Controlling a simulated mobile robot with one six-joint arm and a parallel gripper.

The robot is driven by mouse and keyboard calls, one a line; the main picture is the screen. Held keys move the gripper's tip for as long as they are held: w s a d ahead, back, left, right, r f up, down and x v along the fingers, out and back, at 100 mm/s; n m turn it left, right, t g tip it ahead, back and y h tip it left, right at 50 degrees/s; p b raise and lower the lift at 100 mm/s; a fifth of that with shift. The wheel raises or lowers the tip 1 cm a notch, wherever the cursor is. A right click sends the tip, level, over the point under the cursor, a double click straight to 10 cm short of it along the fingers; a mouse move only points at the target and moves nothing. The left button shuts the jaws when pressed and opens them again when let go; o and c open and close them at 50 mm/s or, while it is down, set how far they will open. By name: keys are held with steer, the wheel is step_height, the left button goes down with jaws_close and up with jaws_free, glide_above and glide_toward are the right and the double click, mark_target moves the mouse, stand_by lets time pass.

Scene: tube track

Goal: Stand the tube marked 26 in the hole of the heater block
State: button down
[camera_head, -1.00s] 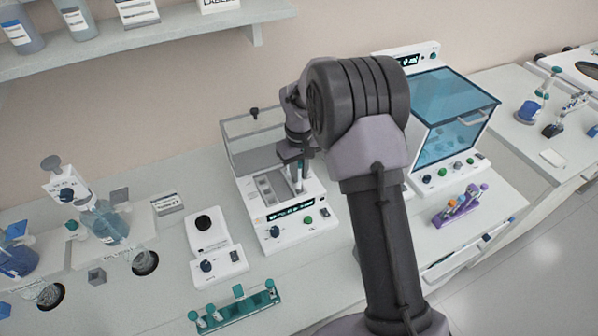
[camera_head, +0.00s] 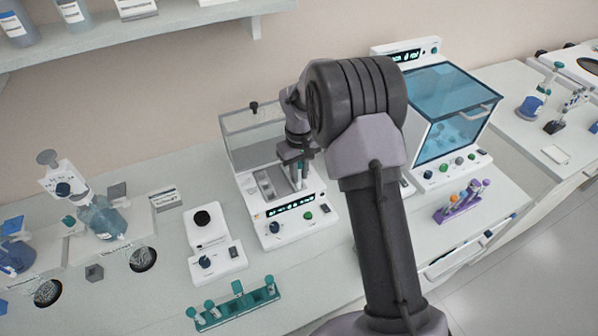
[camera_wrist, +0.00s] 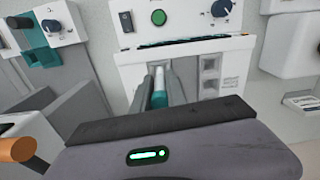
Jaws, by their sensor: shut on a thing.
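The heater block (camera_head: 264,197) is the white bench unit with a lit display, coloured buttons, a grey metal top and a clear shield at its back. My gripper (camera_head: 298,170) is over the right part of its top. In the wrist view my gripper (camera_wrist: 158,90) is shut on a tube with a teal cap (camera_wrist: 160,97), held between the two grey fingers. The tube's mark cannot be read. Square openings show in the block (camera_wrist: 209,85) beside the fingers. The tube's lower end is hidden, so I cannot tell whether it is in a hole.
A teal rack (camera_head: 236,307) with several capped tubes stands in front. A purple rack (camera_head: 460,207) stands to the right, before a blue-lidded bath (camera_head: 452,105). A small white unit (camera_head: 213,245) stands left of the block. Some bench between them is clear.

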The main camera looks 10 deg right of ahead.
steer(key=c, duration=1.3)
jaws_free()
steer(key=shift+f, duration=0.25)
steer(key=shift+o, duration=0.2)
step_height(320, 180, up, 18)
steer(key=p, duration=0.3)
steer(key=shift+f+p, duration=0.25)
steer(key=shift+p, duration=0.15)
